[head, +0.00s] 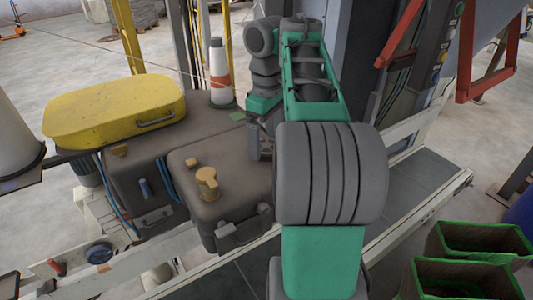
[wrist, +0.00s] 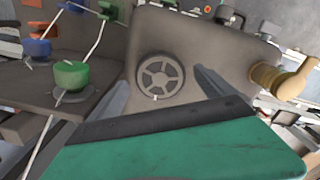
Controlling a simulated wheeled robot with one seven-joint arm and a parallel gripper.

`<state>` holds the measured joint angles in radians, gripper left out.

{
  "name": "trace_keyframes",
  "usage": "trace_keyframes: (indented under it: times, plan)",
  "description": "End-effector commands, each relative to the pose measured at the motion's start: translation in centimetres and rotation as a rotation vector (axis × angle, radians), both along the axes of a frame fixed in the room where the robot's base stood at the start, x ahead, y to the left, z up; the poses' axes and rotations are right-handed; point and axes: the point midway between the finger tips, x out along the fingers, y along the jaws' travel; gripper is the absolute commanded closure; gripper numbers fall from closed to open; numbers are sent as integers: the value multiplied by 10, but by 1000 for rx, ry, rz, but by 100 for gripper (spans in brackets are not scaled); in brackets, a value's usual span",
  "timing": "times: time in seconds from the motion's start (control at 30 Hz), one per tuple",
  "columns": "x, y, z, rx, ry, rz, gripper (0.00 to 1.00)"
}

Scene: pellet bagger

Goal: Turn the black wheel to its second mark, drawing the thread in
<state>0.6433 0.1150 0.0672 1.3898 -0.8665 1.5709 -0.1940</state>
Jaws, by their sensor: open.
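The black wheel (wrist: 160,76) shows in the wrist view as a dark spoked disc on the grey machine's face. A small pale mark shows at its lower rim. My gripper (wrist: 162,88) is open, one finger to each side of the wheel in the picture; I cannot tell whether either touches it. Pale thread (wrist: 98,35) runs near a green part (wrist: 70,75) on the left. In the head view my gripper (head: 262,142) is beside the grey machine housing (head: 225,170), partly hidden by my arm; the wheel is hidden there.
A tan knob (wrist: 285,77) sticks out right of the wheel. Blue (wrist: 38,48) and orange parts are at the upper left of the wrist view. A yellow cover (head: 115,110), an orange-white cone (head: 219,70) and green-rimmed bins (head: 485,238) stand around in the head view.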

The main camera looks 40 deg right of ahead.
Motion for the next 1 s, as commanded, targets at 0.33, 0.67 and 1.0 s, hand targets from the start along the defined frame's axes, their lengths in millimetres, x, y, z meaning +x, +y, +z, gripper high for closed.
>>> trace_keyframes:
  times: [0.33,0.67,1.0]
  plan:
    - [0,-1,-15,-1,-1,-2,6]
    - [0,-1,-15,-1,-1,-2,28]
    - [0,-1,-15,-1,-1,-2,55]
